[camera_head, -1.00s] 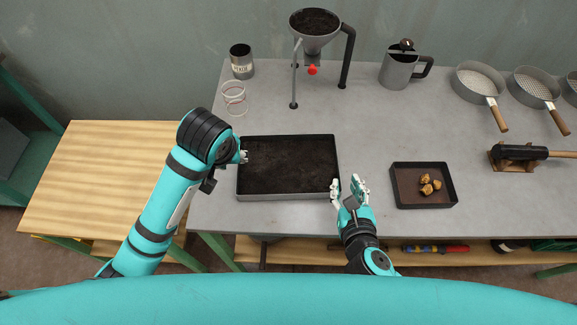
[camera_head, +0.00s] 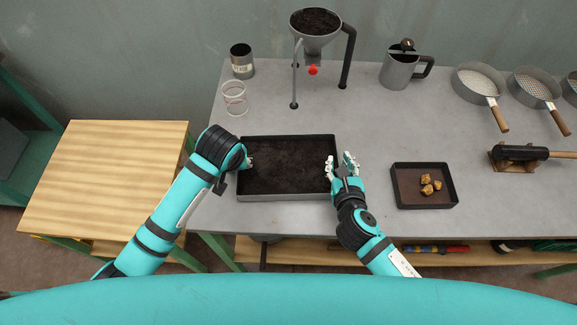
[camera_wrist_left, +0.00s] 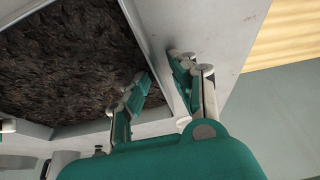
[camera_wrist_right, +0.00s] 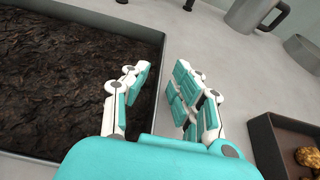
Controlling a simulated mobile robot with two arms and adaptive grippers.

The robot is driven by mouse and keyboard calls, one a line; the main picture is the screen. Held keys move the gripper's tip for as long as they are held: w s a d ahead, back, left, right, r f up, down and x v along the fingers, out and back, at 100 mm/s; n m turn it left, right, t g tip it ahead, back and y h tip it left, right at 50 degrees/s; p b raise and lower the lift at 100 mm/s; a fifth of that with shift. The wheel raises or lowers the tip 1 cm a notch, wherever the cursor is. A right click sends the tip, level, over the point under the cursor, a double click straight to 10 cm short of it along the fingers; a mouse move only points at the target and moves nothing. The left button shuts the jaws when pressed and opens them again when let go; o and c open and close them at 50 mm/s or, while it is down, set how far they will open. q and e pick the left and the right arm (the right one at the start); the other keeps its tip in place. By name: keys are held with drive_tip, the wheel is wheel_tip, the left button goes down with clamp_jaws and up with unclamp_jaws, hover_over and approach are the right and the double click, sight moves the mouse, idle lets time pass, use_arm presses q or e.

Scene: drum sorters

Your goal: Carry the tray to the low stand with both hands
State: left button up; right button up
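The tray (camera_head: 290,196) is a dark rectangular tray full of dark soil, flat on the grey table. The low stand (camera_head: 100,180) is a light wooden surface left of the table and lower. My left gripper (camera_head: 250,161) is at the tray's left wall, partly hidden by its arm. In the left wrist view its fingers (camera_wrist_left: 158,85) are apart, with the wall between them. My right gripper (camera_head: 339,163) is at the tray's right wall. In the right wrist view its fingers (camera_wrist_right: 158,90) are open, one above the soil and one outside the wall.
A small tray (camera_head: 424,204) with gold nuggets lies right of my right gripper. A funnel (camera_head: 317,42) on a stand, a tin (camera_head: 241,65), a wire coil (camera_head: 234,100) and a jug (camera_head: 399,70) stand behind. The wooden stand's top is clear.

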use_arm(q)
clamp_jaws()
use_arm(e)
clamp_jaws()
use_arm(q)
drive_tip(key=shift+r, duration=0.1)
use_arm(e)
drive_tip(key=shift+r, duration=0.1)
